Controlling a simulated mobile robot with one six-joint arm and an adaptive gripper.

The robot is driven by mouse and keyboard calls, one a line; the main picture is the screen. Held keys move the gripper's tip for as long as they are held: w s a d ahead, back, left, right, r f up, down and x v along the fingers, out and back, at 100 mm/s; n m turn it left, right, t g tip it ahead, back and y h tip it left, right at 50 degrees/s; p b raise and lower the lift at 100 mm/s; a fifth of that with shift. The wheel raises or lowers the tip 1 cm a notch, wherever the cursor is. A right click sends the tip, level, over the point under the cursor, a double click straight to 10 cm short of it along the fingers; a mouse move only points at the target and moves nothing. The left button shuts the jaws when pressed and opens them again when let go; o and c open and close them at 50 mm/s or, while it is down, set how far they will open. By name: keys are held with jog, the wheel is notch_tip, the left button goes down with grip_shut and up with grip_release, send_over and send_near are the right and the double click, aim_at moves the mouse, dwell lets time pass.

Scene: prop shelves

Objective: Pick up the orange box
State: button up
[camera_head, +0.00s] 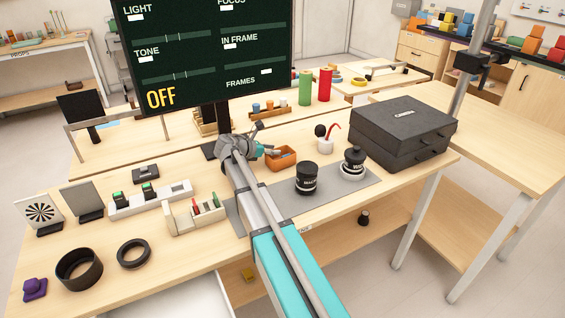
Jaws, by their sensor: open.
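A small orange box (283,161) sits on the wooden table, just behind the grey mat and to the right of my arm's end. It looks open at the top. My gripper (270,153) is at the box's left side, close to its near-left rim. Its jaws are open and nothing shows held in them. The fingers are small in this view and partly overlap the box, so I cannot tell whether they touch it. My arm's end hides the table area left of the box.
A large black case (403,131) fills the right end. A screen (205,50) rises behind.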

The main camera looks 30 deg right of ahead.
jog(key=shift+x, duration=0.8)
jog(key=shift+a, duration=0.1)
grip_shut()
